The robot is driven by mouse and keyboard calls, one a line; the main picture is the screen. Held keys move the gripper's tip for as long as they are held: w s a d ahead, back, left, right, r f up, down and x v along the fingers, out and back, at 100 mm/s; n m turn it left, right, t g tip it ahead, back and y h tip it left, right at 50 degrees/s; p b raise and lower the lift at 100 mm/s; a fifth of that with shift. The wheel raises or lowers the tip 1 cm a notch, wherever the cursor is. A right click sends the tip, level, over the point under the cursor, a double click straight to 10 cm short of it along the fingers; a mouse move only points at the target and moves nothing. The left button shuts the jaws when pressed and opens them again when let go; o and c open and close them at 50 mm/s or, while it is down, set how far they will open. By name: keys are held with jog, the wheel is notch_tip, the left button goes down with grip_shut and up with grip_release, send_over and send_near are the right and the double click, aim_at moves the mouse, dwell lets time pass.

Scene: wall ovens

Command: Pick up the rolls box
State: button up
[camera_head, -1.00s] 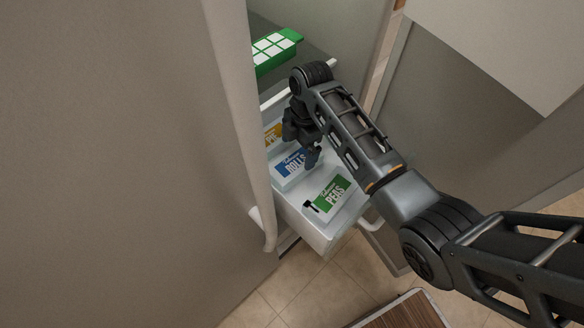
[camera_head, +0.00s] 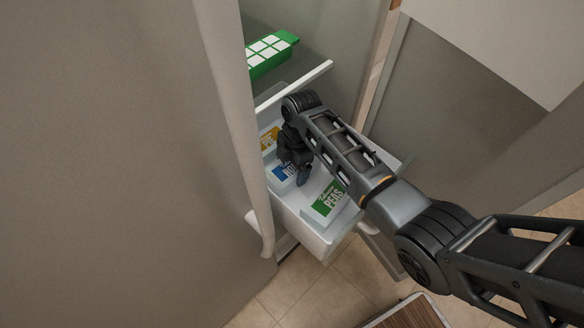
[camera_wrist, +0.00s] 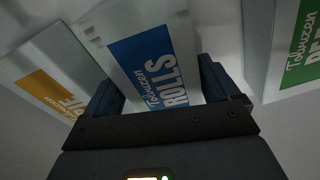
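The white rolls box (camera_head: 280,178) with a blue label lies in the pulled-out white drawer (camera_head: 327,240), between two other boxes. My gripper (camera_head: 296,172) is down in the drawer at the box and hides part of its label. In the wrist view the rolls box (camera_wrist: 158,65) reaches in between the two fingers of my gripper (camera_wrist: 160,92), which are spread wide. The box looks turned relative to the fingers. I cannot tell whether either finger touches it.
A green-labelled peas box (camera_head: 326,203) lies in front of the rolls box, and a yellow-labelled box (camera_head: 269,138) behind it. A green tray with white squares (camera_head: 270,52) sits on the level above. A fridge door (camera_head: 232,120) stands close at left.

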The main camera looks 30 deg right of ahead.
jog(key=c, duration=0.7)
jog(key=shift+r, duration=0.15)
